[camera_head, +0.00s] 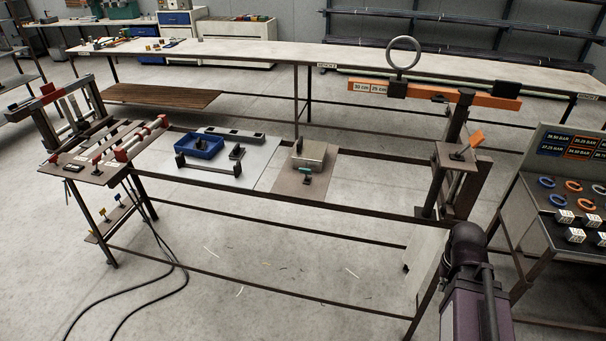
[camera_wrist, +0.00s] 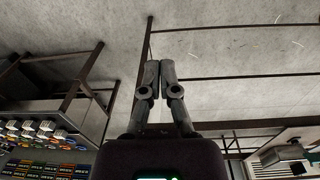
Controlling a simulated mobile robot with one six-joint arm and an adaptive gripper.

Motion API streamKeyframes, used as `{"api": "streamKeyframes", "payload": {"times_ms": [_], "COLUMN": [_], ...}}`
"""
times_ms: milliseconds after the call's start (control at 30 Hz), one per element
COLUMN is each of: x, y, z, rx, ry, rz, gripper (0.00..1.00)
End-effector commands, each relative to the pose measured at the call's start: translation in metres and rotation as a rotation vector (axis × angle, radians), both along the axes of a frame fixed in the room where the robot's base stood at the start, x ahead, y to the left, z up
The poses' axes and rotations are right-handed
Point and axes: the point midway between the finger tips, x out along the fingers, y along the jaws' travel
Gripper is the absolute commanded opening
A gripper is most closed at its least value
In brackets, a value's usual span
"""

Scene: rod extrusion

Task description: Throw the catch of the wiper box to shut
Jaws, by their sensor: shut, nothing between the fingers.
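A small pale metal box (camera_head: 312,152), which I take to be the wiper box, sits on a brown plate on the long rail frame in the head view. A dark fitting with a green-tipped part (camera_head: 294,186) lies in front of it, perhaps the catch; I cannot tell whether it is open or shut. A pale box with a dark part shows at the lower right of the wrist view (camera_wrist: 284,153), likely the same one. My gripper (camera_wrist: 160,68) is shut and empty, over bare floor and well apart from the box. The head view does not show its fingers.
A blue tray (camera_head: 198,147) and black fittings sit left of the box. An upright post with an orange beam (camera_head: 434,93) and ring stands right of it. A side table (camera_head: 565,220) with rings and white blocks is at far right. Cables (camera_head: 150,303) lie on the floor.

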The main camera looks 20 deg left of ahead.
Motion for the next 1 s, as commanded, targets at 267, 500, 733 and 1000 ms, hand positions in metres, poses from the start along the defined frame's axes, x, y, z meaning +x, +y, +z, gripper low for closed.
{"api": "streamKeyframes", "payload": {"times_ms": [267, 500, 733, 1000], "x": [0.023, 0.046, 0.064, 0.077], "y": [0.034, 0.081, 0.134, 0.205], "z": [-0.010, -0.017, -0.018, -0.016], "rx": [-0.116, -0.271, -0.433, -0.644], "ry": [-0.031, -0.057, -0.071, -0.068], "rz": [0.284, 0.639, 0.983, 1.375], "gripper": [0.00, 0.00, 0.00, 0.00]}}
